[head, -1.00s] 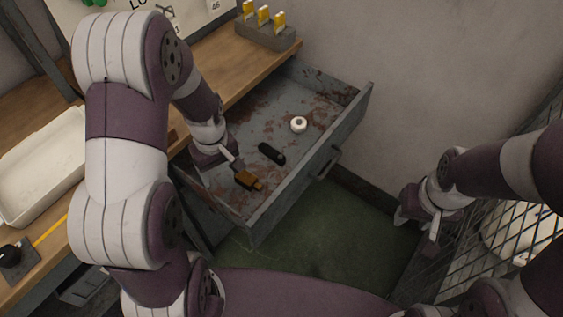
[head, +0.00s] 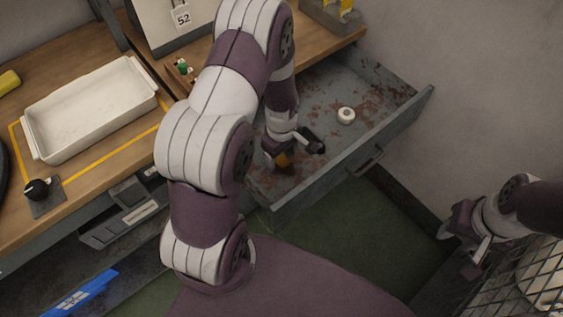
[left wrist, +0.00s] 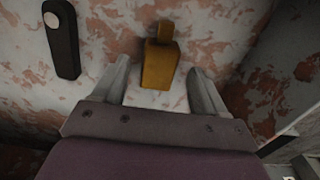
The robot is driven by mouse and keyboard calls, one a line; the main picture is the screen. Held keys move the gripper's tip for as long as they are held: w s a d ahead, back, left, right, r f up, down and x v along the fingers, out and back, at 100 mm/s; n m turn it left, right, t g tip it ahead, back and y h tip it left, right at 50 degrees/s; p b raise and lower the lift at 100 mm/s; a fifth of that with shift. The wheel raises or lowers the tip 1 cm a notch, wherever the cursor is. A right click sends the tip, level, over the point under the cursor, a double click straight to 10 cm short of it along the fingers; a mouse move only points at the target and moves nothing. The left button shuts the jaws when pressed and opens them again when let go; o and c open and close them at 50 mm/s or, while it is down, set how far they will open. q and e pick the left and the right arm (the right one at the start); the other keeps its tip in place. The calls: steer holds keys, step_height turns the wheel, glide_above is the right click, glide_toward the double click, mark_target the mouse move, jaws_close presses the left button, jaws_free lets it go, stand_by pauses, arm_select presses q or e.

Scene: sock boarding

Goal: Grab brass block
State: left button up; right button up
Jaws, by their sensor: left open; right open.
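The brass block (left wrist: 160,66) lies on the worn drawer floor, with a narrower tab at its far end. Nothing is held. My right gripper (head: 475,262) is open and empty at the right, over the wire mesh side, away from the drawer.
The open drawer (head: 400,120) also holds a dark object with a light round spot (left wrist: 63,38), left of the block, and a white roll (head: 346,115). Drawer walls stand close by. A white tray (head: 90,107) sits on the bench at left.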

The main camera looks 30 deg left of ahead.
arm_select(q)
step_height(320, 180, down, 2)
steer(key=shift+w+f, duration=0.1)
jaws_close()
